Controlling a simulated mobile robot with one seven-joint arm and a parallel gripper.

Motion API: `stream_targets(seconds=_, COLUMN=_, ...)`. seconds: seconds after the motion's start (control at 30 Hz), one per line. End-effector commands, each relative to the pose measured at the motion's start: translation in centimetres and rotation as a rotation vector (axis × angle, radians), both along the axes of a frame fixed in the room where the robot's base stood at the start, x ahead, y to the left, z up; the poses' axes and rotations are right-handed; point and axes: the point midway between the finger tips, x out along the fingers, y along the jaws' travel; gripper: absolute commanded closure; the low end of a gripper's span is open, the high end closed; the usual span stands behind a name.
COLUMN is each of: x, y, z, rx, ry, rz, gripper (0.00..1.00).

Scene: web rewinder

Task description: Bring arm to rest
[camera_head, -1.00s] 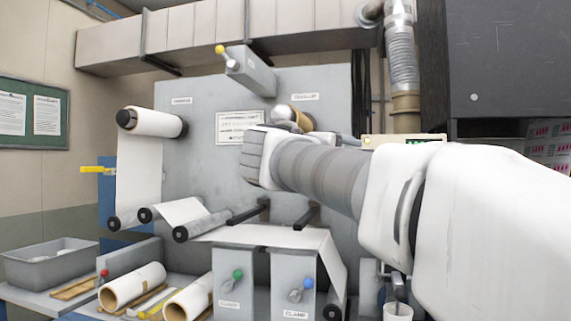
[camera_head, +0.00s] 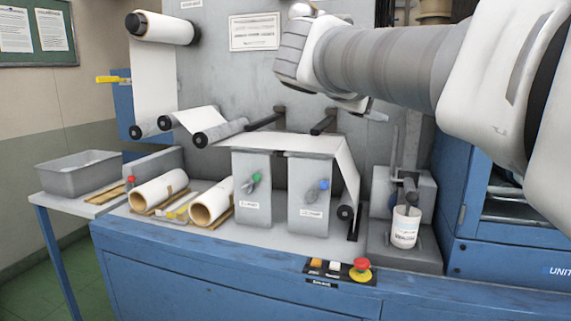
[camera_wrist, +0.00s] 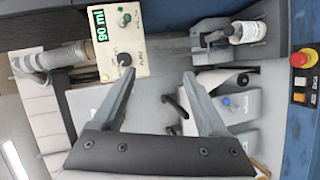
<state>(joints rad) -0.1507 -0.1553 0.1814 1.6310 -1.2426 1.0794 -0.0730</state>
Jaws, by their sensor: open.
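My gripper shows in the wrist view (camera_wrist: 158,82) with its two grey fingers spread apart and nothing between them. It hangs in the air in front of the rewinder (camera_head: 215,60). Past the fingers, the wrist view shows a cream control box (camera_wrist: 140,50) with a green "90 ml" display and a black knob. In the head view my white and grey arm crosses the upper right, in front of the machine's panel. The arm hides most of the panel's right side, and the fingers are mostly hidden there.
A blue bench (camera_head: 220,280) carries two paper rolls (camera_head: 158,189), two clamp blocks (camera_head: 252,190), and a white labelled bottle (camera_head: 405,227). A red emergency button (camera_head: 360,268) sits on its front edge. A grey bin (camera_head: 80,173) stands left. The floor at lower left is clear.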

Motion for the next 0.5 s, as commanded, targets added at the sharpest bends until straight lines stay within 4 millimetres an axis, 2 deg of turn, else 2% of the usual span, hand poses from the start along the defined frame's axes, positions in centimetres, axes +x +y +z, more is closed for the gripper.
stream_targets(seconds=0.1, x=-4.1, y=-1.7, z=-6.1, rx=0.190, ry=0.084, rz=-0.027, gripper=0.24)
stream_targets(seconds=0.23, x=-8.8, y=-2.3, z=-12.9, rx=0.425, ry=0.161, rz=-0.068, gripper=0.24)
stream_targets(seconds=0.4, x=-15.1, y=-1.5, z=-21.2, rx=0.752, ry=0.224, rz=-0.141, gripper=0.24)
stream_targets(seconds=0.5, x=-18.3, y=-0.3, z=-25.3, rx=0.936, ry=0.244, rz=-0.187, gripper=0.24)
